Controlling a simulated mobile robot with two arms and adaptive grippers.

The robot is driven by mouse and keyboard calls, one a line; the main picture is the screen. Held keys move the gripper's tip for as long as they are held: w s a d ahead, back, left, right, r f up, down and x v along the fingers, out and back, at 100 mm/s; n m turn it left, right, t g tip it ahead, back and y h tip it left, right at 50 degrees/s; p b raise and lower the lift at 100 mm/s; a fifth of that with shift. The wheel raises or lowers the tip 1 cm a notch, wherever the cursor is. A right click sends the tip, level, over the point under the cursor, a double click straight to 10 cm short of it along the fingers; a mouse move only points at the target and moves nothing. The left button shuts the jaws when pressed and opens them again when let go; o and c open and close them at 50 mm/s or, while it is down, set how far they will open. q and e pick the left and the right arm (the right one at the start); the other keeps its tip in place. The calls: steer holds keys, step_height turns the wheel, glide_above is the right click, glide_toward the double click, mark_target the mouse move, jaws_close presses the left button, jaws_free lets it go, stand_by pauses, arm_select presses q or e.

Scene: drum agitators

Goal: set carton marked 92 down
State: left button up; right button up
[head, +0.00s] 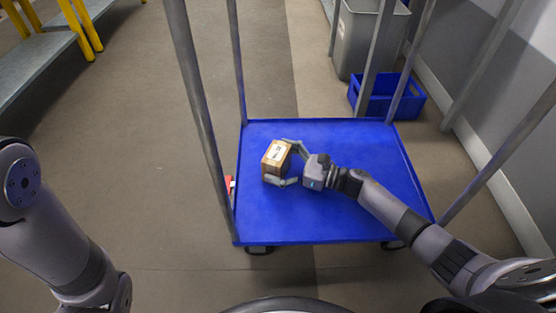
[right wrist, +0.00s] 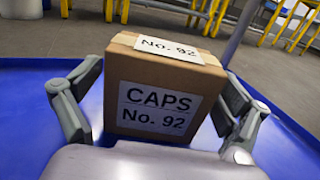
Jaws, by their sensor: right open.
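The carton marked 92 (head: 276,157) is a small brown box with white labels, on the blue deck of a cart (head: 335,220). My right gripper (head: 287,165) is open, with one finger on either side of the carton. In the right wrist view the fingers stand beside it, and the left one looks very close to it. The carton's underside is hidden. My left gripper is out of view; only its arm shows at the left.
Grey upright posts (head: 200,120) rise from the cart's corners. Beyond the cart are a blue crate (head: 410,101) and a grey bin (head: 365,40). A grey bench with yellow legs (head: 35,62) stands at the upper left. Much of the cart deck is bare.

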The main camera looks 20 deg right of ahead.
mark_target(286, 162)
steer(key=p+v, duration=0.2)
steer(key=v, duration=0.4)
steer(key=shift+s+d+r+p, duration=0.1)
steer(key=shift+s+d+p, duration=0.1)
steer(key=shift+d+p, duration=0.1)
steer(key=shift+s+d, duration=0.25)
steer(key=shift+d, duration=0.1)
